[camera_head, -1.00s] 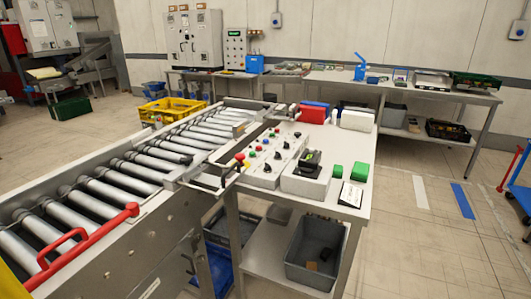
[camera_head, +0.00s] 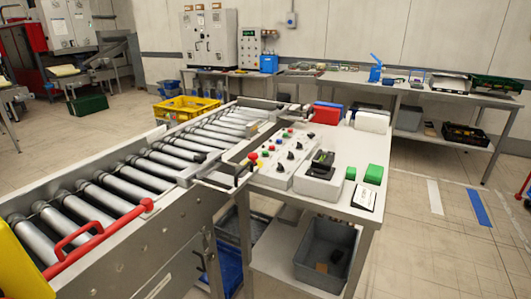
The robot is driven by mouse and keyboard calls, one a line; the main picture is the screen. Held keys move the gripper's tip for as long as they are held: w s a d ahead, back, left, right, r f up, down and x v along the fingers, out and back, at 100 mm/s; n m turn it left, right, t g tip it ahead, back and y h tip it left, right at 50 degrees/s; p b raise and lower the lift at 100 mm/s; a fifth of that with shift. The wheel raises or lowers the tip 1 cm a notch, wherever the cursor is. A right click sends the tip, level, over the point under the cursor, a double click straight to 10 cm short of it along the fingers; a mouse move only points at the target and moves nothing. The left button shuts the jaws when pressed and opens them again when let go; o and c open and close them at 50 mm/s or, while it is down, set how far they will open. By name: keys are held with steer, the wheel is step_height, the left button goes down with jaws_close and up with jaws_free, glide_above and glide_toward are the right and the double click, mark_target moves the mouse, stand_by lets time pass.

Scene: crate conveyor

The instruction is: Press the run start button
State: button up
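A pale control panel (camera_head: 288,147) lies on the metal table beside the roller conveyor. It carries several small coloured buttons and black knobs. A red mushroom button (camera_head: 253,156) stands at its near left end. The labels are too small to read, so I cannot tell which button is run start. My gripper is not in view.
The roller conveyor (camera_head: 160,165) runs along the left, with a red handle (camera_head: 100,238) near me. A grey bin (camera_head: 325,252) sits below. Floor at right is open.

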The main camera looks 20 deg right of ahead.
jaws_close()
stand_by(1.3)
